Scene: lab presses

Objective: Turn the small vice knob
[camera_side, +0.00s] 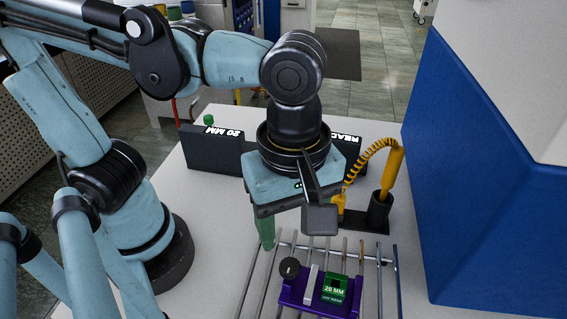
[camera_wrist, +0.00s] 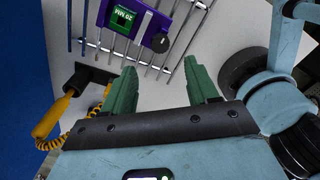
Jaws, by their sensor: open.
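A small purple vice (camera_side: 322,297) sits on a rack of metal rods (camera_side: 262,280) at the lower middle of the side view. Its round black knob (camera_side: 290,268) is on its left end. In the side view my gripper (camera_side: 265,245) is above and behind the vice, not touching the knob.
Dark label blocks, one marked 20 MM (camera_side: 212,150), stand at the back of the white table (camera_side: 195,215). A yellow tool with a coiled cord (camera_side: 393,170) stands in a black holder (camera_side: 378,212) to the right. A large blue and white machine (camera_side: 480,180) bounds the right side.

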